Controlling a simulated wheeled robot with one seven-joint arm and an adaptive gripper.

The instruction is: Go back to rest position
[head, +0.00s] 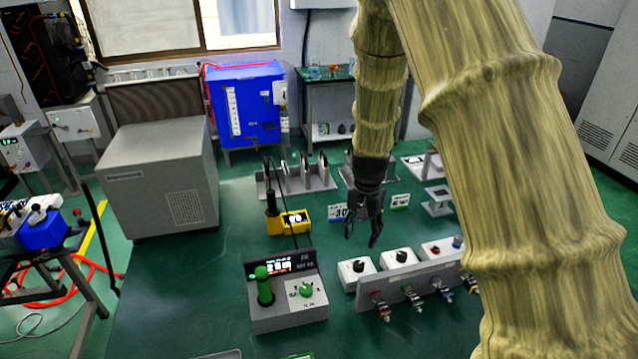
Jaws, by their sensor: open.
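My gripper (362,228) is dark grey and points down at the end of my arm. Its two fingers are spread apart with nothing between them. In the head view it appears above the green table (200,290), behind the row of switch boxes. A grey control box (289,318) with a green lever (263,286), a green knob (307,290) and a lit display stands left of the gripper and closer to me. My arm hides part of the right side of the table.
White switch boxes (401,259) with black knobs stand behind a grey panel (405,285) with coloured connectors. A yellow device (296,221) and a grey stand with rings (296,180) lie further back. A grey cabinet (160,180) is at left. The table's left front is clear.

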